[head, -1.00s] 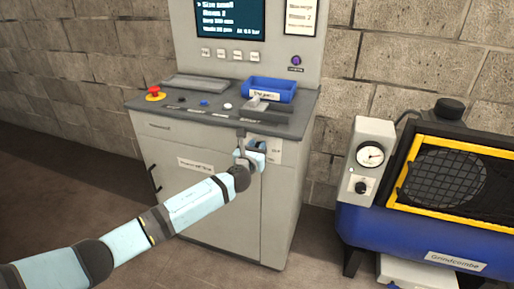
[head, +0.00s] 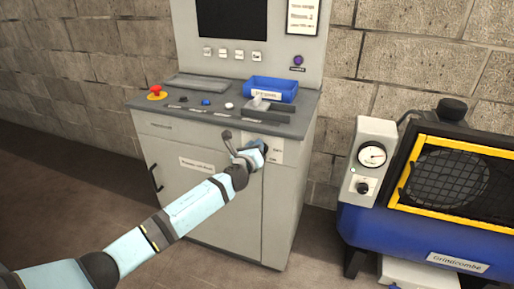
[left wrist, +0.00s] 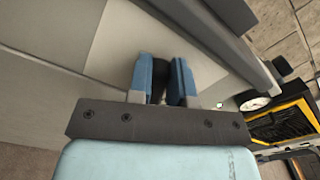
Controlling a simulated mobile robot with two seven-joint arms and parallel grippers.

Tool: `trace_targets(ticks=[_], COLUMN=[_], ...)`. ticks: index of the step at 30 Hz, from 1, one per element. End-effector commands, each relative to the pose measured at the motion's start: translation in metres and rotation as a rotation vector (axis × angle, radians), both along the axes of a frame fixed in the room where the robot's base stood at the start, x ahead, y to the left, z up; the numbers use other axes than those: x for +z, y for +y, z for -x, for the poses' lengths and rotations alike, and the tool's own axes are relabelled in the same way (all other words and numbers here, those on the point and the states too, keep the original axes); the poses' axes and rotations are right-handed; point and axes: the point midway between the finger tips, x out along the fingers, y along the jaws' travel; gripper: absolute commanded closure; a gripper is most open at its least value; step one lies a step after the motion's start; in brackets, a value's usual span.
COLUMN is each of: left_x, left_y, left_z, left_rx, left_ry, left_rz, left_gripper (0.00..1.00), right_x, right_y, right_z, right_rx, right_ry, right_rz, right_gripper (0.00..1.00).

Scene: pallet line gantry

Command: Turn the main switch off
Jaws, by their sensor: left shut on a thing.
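The main switch is on the upper right front of the grey cabinet (head: 215,215), on a pale plate (head: 276,151) with small marks too blurred to read. My left gripper (head: 260,150) is at this plate. In the left wrist view its two blue fingers (left wrist: 160,85) are shut on the dark switch knob (left wrist: 159,92). The fingers and wrist hide most of the knob in the head view. The screen (head: 232,18) above the cabinet is dark. My right gripper is in neither view.
The cabinet top holds a red emergency button (head: 156,91), a blue bin (head: 270,88) and a grey tray (head: 204,81). A blue compressor (head: 400,230) with a gauge (head: 372,155) stands to the right. Open floor lies in front.

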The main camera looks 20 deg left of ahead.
Motion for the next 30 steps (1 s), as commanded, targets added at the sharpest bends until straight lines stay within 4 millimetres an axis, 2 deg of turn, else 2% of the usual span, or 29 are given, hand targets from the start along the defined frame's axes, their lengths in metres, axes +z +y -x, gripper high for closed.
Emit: trace_targets(ticks=[30], left_x=[-0.021], left_y=[0.015], left_z=[0.0], left_rx=[0.0], left_ry=[0.033], left_rz=[0.931], left_gripper=[1.0], right_x=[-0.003], right_y=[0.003], right_z=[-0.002], right_rx=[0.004], right_ry=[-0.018], right_rz=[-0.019], right_gripper=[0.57])
